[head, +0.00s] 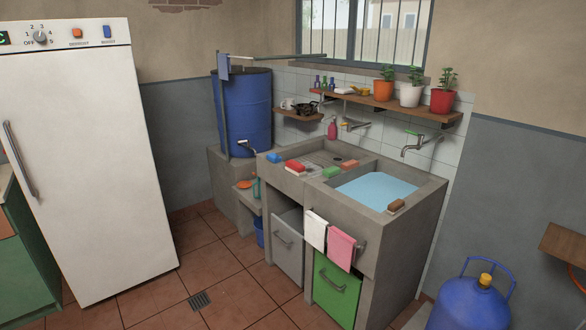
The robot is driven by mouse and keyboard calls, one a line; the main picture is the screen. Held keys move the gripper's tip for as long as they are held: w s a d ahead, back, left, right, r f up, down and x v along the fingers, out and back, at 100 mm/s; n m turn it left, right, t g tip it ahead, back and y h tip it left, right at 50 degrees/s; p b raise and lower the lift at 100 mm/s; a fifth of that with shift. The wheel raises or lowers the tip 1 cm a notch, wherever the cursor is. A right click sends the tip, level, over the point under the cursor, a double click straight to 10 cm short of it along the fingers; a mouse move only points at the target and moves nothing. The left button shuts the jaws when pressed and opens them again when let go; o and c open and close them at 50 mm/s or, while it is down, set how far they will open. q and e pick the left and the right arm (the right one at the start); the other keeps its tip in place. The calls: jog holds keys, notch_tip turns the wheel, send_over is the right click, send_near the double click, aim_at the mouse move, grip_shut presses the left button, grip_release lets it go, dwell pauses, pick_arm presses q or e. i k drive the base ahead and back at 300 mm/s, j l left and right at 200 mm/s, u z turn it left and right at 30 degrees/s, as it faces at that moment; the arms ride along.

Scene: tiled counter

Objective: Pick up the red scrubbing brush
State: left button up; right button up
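A red block-shaped item with a pale underside (295,167), which looks like the red scrubbing brush, lies on the front left rim of the concrete sink counter (345,213). A smaller reddish item (349,164) lies farther back, to the right of the ribbed washboard basin; I cannot tell whether it is a brush or soap. A blue item (275,158) lies just left of the red one, and a green item (331,172) lies to its right. A brown brush-like item (396,206) sits on the right front rim. Neither of my grippers is in view.
The water-filled basin (376,189) takes up the counter's right side. White (315,230) and pink (341,249) cloths hang at the front. A fridge (85,150) stands left, a blue gas cylinder (470,303) front right.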

aim_at(294, 167)
jog(key=i+u, duration=0.3)
jog(key=u, duration=0.15)
jog(key=i+l+u, duration=0.2)
jog(key=u, duration=0.25)
jog(key=i+l+u, duration=0.15)
jog(key=i+l, duration=0.55)
jog(key=i+l+u, duration=0.1)
jog(key=i+l, duration=0.55)
jog(key=l, duration=0.1)
